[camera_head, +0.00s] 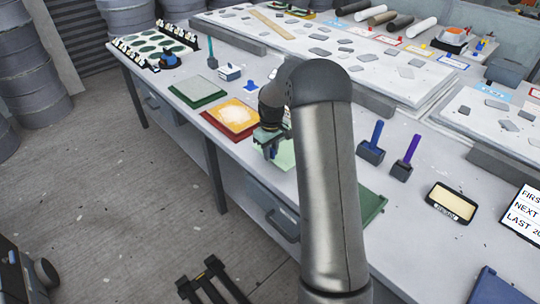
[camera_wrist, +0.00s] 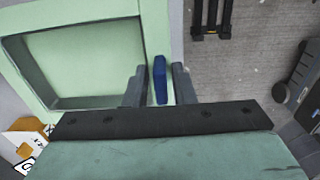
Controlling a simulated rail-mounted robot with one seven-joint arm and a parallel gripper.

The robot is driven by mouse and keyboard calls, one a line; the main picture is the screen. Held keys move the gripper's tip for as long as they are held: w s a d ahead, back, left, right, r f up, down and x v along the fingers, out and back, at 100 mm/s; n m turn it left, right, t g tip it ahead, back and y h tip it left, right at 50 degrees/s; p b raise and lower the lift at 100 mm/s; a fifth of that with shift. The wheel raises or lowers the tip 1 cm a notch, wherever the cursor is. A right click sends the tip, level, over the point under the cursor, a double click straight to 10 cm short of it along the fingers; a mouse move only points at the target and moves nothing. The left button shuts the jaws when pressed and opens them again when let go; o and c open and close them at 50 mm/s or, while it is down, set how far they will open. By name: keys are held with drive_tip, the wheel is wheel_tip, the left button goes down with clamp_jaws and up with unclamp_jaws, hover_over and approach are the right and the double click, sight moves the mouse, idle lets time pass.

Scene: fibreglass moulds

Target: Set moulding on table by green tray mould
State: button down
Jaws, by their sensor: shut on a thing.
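The moulding (camera_wrist: 85,65) is a pale green shallow tray shape with a raised rim. A blue tab (camera_wrist: 160,80) stands at its right edge in the wrist view. My gripper (camera_wrist: 158,85) is shut with its fingers on either side of this tab. In the head view my gripper (camera_head: 268,147) is by the front edge of the table, and part of the pale green moulding (camera_head: 286,155) shows beside it; my arm hides the rest. A green tray (camera_head: 372,207) shows right of my arm. Another green tray with a pale inside (camera_head: 198,90) lies farther left.
A red tray with an orange-yellow mould (camera_head: 236,117) lies left of my gripper on the table (camera_head: 330,195). Blue and purple-handled tools (camera_head: 372,150) and a dark-framed tray (camera_head: 452,202) are at right. A black stand (camera_head: 212,282) is on the floor.

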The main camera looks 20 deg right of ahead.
drive_tip(key=shift+w+f, duration=0.35)
drive_tip(key=shift+f, duration=1.65)
drive_tip(key=c, duration=1.2)
unclamp_jaws()
drive_tip(key=shift+p, duration=0.3)
